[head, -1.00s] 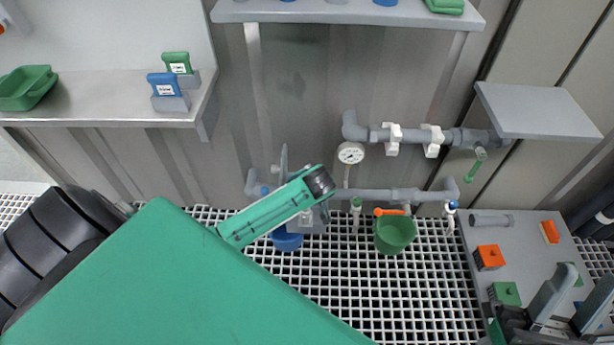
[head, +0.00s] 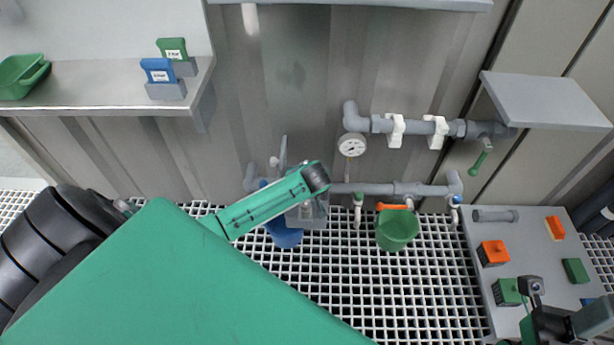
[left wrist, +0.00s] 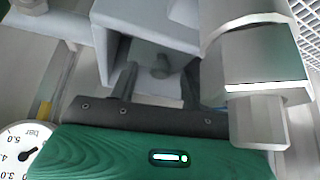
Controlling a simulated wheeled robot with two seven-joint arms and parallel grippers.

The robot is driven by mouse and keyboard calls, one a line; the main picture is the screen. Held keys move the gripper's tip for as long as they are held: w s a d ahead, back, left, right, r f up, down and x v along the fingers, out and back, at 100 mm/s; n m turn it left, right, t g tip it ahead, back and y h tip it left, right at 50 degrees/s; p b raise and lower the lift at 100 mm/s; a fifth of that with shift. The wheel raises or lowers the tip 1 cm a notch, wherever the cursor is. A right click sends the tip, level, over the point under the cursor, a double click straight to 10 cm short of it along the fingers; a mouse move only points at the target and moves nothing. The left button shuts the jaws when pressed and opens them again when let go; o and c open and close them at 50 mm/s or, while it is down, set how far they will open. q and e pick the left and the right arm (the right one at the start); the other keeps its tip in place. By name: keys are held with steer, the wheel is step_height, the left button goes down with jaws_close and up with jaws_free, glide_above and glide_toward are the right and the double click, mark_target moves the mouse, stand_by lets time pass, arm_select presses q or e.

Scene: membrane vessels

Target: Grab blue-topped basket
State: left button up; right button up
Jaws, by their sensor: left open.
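A blue-topped grey piece (head: 162,78) with a white label stands on the left shelf, beside a green-topped one (head: 176,56). No other clearly blue-topped basket shows. My left arm reaches to the pipework in the middle, with its wrist over a grey fitting (head: 306,216); its jaws are hidden in the head view. In the left wrist view my left gripper (left wrist: 160,78) is open, its two dark fingers apart at a grey housing (left wrist: 150,25) with a round stub between them.
A pressure gauge (head: 352,145) and grey pipes (head: 420,189) run along the wall close to my left wrist. A blue bucket (head: 285,236) and a green bucket (head: 397,232) are below. A grey board (head: 515,235) holds orange and green blocks. A green tray (head: 20,76) is on the left shelf.

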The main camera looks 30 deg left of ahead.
arm_select(q)
jaws_close()
steer(key=shift+r, duration=0.1)
